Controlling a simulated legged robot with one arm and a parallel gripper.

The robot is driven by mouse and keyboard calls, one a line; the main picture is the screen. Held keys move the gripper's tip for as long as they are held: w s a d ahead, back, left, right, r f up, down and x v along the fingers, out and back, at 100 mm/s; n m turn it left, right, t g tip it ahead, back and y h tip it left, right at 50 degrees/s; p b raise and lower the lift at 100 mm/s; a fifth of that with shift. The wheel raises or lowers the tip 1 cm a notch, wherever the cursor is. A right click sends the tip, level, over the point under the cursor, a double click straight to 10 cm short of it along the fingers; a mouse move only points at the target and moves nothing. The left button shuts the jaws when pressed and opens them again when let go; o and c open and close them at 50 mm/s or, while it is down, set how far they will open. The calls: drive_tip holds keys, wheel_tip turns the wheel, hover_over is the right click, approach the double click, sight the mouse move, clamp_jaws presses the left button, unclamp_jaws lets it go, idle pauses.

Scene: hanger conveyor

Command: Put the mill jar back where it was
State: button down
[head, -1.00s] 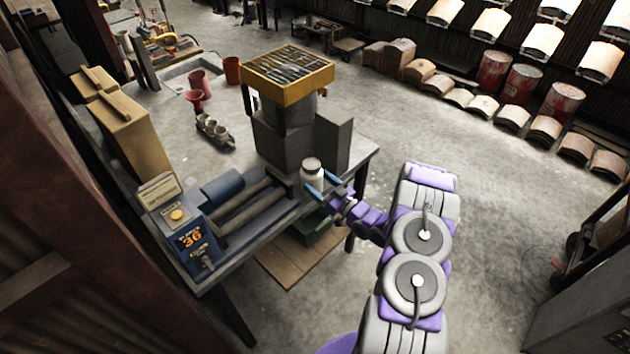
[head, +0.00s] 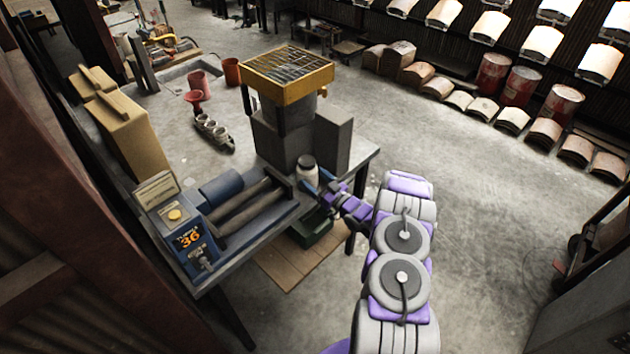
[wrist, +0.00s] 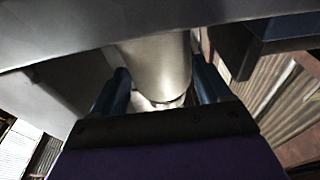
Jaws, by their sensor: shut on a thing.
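The pale mill jar (head: 306,174) stands upright near the right end of the roller mill, in front of a grey block. My gripper (head: 312,184) is shut on it from the right. In the wrist view the jar's smooth body (wrist: 160,68) sits between the two blue fingers (wrist: 162,92).
A grey block tower with a yellow-framed grate (head: 289,72) stands right behind the jar. A dark green bin (head: 313,229) is below the bench's front edge.

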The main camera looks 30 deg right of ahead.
unclamp_jaws()
drive_tip(key=shift+s, duration=0.1)
drive_tip(key=p+v, duration=0.2)
drive_tip(key=v, duration=1)
drive_tip(key=shift+f, duration=0.1)
